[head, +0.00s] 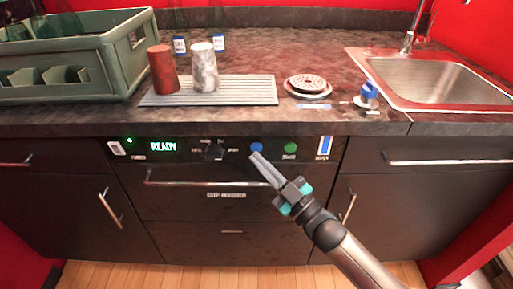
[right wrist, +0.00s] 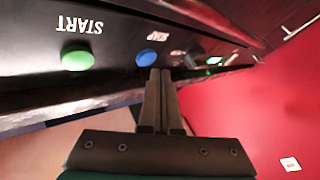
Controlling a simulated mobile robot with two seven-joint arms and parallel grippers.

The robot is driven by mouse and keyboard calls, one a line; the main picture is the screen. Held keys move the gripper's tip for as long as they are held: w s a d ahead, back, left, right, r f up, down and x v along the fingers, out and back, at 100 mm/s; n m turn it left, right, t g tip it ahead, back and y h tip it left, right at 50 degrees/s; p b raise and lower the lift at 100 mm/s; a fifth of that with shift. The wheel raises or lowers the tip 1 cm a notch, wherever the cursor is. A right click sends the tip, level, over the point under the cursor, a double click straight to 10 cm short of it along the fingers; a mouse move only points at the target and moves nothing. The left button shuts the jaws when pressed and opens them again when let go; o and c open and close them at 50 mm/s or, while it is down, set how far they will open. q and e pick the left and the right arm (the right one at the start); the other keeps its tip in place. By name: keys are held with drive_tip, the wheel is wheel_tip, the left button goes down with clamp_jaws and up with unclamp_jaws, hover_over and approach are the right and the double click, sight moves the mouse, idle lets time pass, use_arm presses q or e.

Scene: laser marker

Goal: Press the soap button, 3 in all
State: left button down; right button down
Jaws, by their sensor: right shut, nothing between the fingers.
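The blue soap button (head: 257,147) is on the black front panel of the cup washer (head: 225,172). It also shows in the right wrist view (right wrist: 148,57), beside a small upside-down label. My right gripper (head: 254,156) is shut and empty, with its fingertips just below the blue button in the head view. In the right wrist view the fingertips (right wrist: 160,73) overlap the button's lower right edge; I cannot tell whether they touch it. The green start button (head: 291,148) is right of the blue one. The display (head: 163,146) reads READY. My left gripper is out of view.
A dark knob (head: 214,151) is left of the blue button. The washer's handle bar (head: 200,184) runs below the panel. On the counter above are a ribbed mat (head: 240,92) with a red cup (head: 162,70) and a marbled cup (head: 204,68), a green crate (head: 120,50) and a sink (head: 440,80).

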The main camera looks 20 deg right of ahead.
drive_tip(key=shift+w, duration=0.1)
drive_tip(key=shift+w+d, duration=0.15)
drive_tip(key=shift+w, duration=0.15)
drive_tip(key=shift+w+d, duration=0.1)
drive_tip(key=shift+w, duration=0.3)
idle(0.5)
drive_tip(key=shift+s, duration=0.1)
drive_tip(key=shift+s+a+p, duration=0.2)
drive_tip(key=shift+s+p, duration=0.2)
drive_tip(key=shift+s, duration=0.3)
drive_tip(key=shift+s, duration=0.1)
drive_tip(key=s+p, duration=0.1)
drive_tip(key=s, duration=0.1)
drive_tip(key=s+a+p, duration=0.1)
drive_tip(key=s, duration=0.1)
drive_tip(key=shift+s+a, duration=0.2)
drive_tip(key=shift+s, duration=0.1)
